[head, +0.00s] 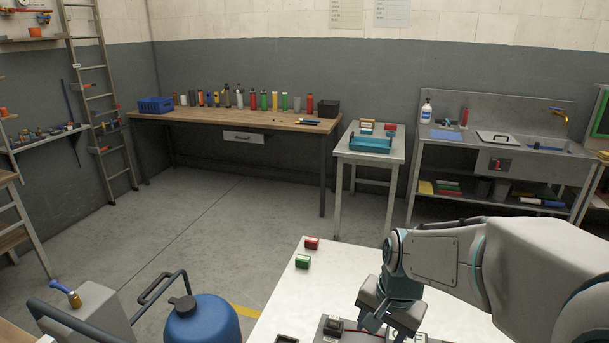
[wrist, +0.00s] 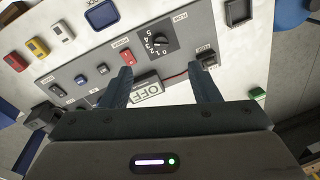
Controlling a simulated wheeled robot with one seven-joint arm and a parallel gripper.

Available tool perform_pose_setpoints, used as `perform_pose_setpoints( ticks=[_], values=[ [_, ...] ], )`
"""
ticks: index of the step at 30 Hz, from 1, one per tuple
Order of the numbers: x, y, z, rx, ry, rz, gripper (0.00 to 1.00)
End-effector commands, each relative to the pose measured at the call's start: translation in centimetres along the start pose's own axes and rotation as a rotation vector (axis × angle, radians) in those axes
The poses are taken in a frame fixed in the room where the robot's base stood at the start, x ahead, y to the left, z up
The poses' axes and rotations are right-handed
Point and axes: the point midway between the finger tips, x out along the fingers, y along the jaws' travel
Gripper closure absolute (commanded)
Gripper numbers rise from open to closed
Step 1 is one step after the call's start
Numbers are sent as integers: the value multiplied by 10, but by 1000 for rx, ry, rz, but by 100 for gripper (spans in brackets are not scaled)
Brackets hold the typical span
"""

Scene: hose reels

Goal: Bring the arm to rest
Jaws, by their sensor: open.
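My gripper (wrist: 160,70) is open and empty in the wrist view, its two dark fingers apart over a grey control panel (wrist: 92,68). An "OFF" sign (wrist: 149,92) shows between the fingers. A dial (wrist: 158,42) with numbers lies just beyond the fingertips, and a red switch (wrist: 128,57) is close to the left fingertip. A black switch (wrist: 206,58) is close to the right fingertip. Whether the fingers touch the panel I cannot tell. In the head view my gripper (head: 392,318) hangs low over the white table at the lower right, its fingertips hard to make out.
The white table (head: 290,300) carries a red block (head: 312,243) and a green block (head: 303,261). A blue tank (head: 203,322) stands left of it. A workbench (head: 240,121), a small side table (head: 372,158) and a sink unit (head: 500,150) stand behind. Open floor lies between.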

Motion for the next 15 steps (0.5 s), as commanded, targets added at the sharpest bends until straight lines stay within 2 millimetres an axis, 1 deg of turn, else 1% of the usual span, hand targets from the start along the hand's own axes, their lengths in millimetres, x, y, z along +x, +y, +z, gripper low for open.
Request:
perform_pose_setpoints(
  ticks=[1, 6, 10, 15],
  values=[
    [-12, 5, 8, -64, 21, -18, 44],
    [-40, 22, 34, -302, 93, -36, 44],
    [-55, 34, 52, -459, 153, -22, 44],
    [-64, 45, 66, -589, 201, 9, 44]
  ],
)
